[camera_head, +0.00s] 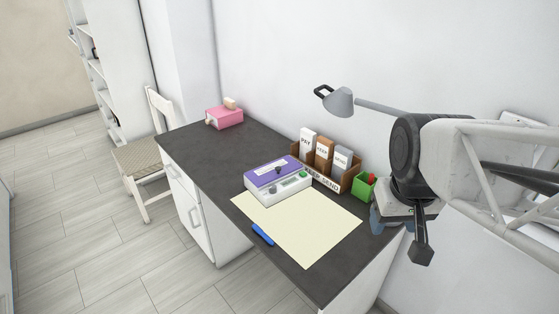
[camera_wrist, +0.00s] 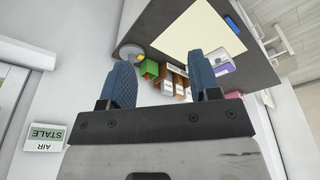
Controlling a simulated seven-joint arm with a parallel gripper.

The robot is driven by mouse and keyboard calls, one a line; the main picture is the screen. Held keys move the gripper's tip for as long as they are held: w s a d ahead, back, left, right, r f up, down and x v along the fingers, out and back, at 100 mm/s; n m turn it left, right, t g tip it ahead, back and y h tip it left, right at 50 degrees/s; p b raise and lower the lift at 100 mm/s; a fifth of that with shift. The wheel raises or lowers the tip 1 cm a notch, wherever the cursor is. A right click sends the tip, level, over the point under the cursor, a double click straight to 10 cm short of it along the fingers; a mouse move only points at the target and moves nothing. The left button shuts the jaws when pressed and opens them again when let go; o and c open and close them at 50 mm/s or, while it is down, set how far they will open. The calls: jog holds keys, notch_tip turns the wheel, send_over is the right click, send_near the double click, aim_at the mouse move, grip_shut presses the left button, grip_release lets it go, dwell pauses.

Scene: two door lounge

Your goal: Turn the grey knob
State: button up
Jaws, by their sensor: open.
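A white device with a purple top panel (camera_head: 273,179) sits on the dark desk, at the back edge of a cream sheet. A small dark knob-like shape (camera_head: 278,170) stands on it; its exact colour is hard to tell, and I cannot confirm it is the grey knob. In the wrist view the device (camera_wrist: 222,62) shows partly behind a finger. My gripper (camera_wrist: 163,82) has blue fingers spread apart with nothing between them. In the head view my gripper hangs at the desk's right end, right of the device and apart from it, largely hidden by my wrist.
The cream sheet (camera_head: 300,225) and a blue pen (camera_head: 263,234) lie on the desk. A pink box (camera_head: 224,117) is farther left. A wall sign (camera_wrist: 45,138) reads AIR STALE.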

jog(key=w+a+n, duration=0.2)
jog(key=w, duration=0.6)
jog(key=w+a+n, duration=0.1)
jog(key=w+a, duration=0.2)
jog(key=w, duration=0.4)
jog(key=n+g, duration=0.2)
jog(key=n, duration=0.7)
send_over(273, 186)
notch_tip(273, 186, down, 24)
jog(key=shift+s+f, duration=0.1)
jog(key=shift+f, duration=3.85)
jog(key=shift+c, duration=0.2)
